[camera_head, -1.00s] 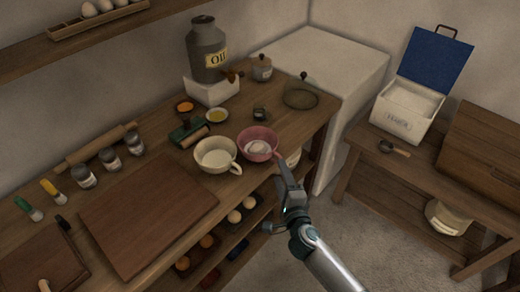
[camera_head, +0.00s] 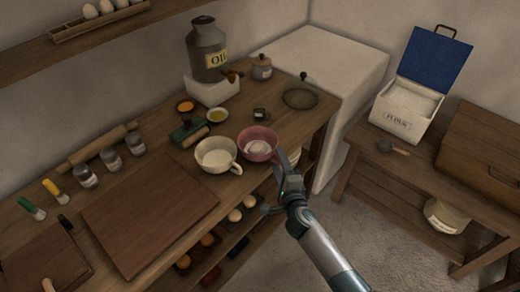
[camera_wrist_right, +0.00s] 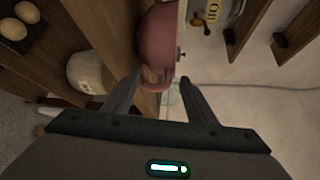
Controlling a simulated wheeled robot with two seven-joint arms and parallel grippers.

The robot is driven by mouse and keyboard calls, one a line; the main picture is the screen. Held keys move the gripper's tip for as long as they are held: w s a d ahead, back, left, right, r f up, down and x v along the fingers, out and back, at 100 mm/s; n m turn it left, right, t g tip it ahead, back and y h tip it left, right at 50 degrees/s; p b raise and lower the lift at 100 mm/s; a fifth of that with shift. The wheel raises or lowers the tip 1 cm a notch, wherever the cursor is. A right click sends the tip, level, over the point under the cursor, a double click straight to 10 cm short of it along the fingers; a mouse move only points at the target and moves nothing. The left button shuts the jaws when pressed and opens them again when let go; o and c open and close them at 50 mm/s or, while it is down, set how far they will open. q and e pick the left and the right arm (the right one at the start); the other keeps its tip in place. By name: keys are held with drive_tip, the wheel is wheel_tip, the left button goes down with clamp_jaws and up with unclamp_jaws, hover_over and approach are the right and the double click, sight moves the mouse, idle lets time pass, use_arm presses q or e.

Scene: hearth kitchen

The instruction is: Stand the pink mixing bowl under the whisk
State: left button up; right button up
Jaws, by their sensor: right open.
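The pink mixing bowl (camera_head: 257,150) stands upright near the front edge of the wooden counter, with something pale inside. In the right wrist view the bowl (camera_wrist_right: 156,35) is ahead, and its pink handle (camera_wrist_right: 152,80) lies around the gap between the fingertips, nearer the left finger. My right gripper (camera_head: 284,157) is open just right of the bowl; it also shows open in the right wrist view (camera_wrist_right: 164,84). I cannot tell whether a finger touches the handle. I cannot make out a whisk for certain. My left gripper is not in view.
A cream bowl (camera_head: 217,158) stands close left of the pink bowl. A green tool with a wooden roller (camera_head: 188,132) lies behind it. A small dark jar (camera_head: 260,115) and a dark round object (camera_head: 300,98) are farther back. A cutting board (camera_head: 150,210) fills the front left.

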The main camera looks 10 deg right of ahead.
clamp_jaws()
drive_tip(key=shift+r, duration=0.1)
drive_tip(key=shift+r, duration=0.3)
drive_tip(key=w+d+r, duration=0.4)
drive_tip(key=d+r, duration=0.6)
drive_tip(key=shift+d+b, duration=0.4)
idle(0.8)
drive_tip(key=shift+d+r, duration=0.1)
drive_tip(key=shift+r, duration=0.1)
idle(0.5)
